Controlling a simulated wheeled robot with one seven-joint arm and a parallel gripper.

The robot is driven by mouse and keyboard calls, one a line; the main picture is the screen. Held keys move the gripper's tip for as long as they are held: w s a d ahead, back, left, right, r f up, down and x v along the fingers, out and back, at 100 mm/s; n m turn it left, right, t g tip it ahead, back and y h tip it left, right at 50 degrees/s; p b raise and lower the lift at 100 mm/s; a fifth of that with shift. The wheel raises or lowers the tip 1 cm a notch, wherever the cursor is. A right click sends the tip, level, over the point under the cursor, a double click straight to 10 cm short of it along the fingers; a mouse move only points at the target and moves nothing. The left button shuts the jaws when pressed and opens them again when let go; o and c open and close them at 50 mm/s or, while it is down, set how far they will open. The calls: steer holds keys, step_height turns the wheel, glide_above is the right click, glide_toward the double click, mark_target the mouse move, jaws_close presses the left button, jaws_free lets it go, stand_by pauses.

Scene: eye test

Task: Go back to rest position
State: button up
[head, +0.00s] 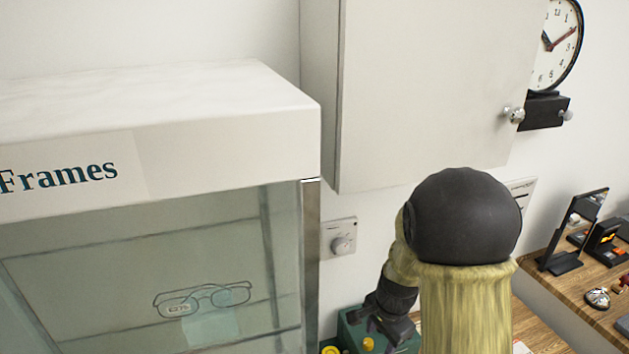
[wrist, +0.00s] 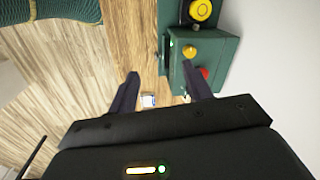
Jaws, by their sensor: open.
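My gripper (wrist: 160,72) is open in the wrist view, with its two dark fingers apart and nothing between them. Past the fingers is a green box (wrist: 176,62) with yellow and red knobs or buttons; the right finger overlaps part of it. In the head view my gripper (head: 378,322) hangs low beside my arm, in front of or above the green box (head: 402,345). I cannot tell in either view whether a finger touches the box. My arm's dark, rounded joint hides part of the wall and desk.
A wall cupboard (head: 430,80) hangs above my arm. A clock (head: 553,50) is at upper right. A wooden desk (head: 570,290) at right bears a mirror (head: 575,230) and small items.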

steer(key=s+r+n+t+b, duration=0.1)
steer(key=s+r+n+b, duration=0.2)
steer(key=s+n, duration=0.8)
steer(key=shift+d+r+n+t+h, duration=0.2)
steer(key=shift+r+n+t+h, duration=0.1)
steer(key=shift+n, duration=0.1)
stand_by(0.3)
